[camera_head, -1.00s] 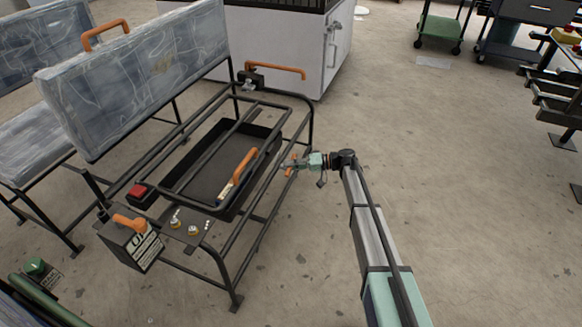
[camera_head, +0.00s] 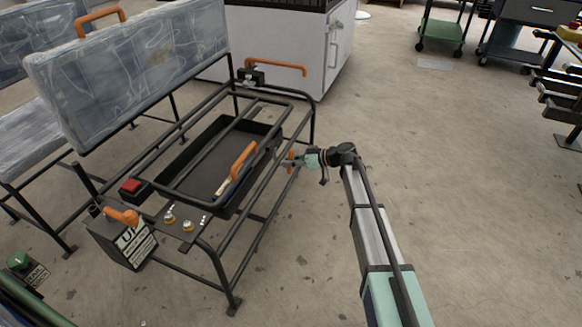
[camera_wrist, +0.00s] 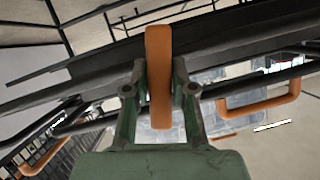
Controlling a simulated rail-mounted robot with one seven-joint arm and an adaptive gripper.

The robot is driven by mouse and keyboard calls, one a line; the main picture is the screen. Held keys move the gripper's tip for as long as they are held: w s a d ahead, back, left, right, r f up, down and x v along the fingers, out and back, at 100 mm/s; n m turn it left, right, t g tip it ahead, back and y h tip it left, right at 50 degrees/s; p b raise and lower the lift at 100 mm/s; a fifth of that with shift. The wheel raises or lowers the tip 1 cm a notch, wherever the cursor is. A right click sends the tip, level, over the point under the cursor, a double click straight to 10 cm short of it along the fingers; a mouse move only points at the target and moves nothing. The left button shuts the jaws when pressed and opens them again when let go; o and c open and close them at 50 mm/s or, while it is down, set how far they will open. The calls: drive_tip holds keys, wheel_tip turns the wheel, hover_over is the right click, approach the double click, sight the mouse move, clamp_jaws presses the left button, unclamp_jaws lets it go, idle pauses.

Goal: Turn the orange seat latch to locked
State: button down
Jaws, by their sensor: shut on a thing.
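An orange latch handle (camera_head: 291,161) stands nearly upright at the right-hand rail of the black seat frame. In the wrist view the same orange latch (camera_wrist: 158,75) is a long bar running up and down the picture. My gripper (camera_head: 288,163) reaches it from the right. In the wrist view my gripper (camera_wrist: 159,92) has one finger on each side of the bar and is shut on it. The latch's pivot and any lock marking are hidden or too small to read.
A control box (camera_head: 125,242) with an orange lever stands at the near left. The floor right of my arm is clear.

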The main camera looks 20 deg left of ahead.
drive_tip(key=shift+s+n+t+b, duration=0.2)
drive_tip(key=shift+n+t+b, duration=0.6)
drive_tip(key=shift+b, duration=0.45)
drive_tip(key=c, duration=1)
unclamp_jaws()
drive_tip(key=shift+a, duration=0.1)
drive_tip(key=shift+o, duration=0.2)
drive_tip(key=v, duration=1.2)
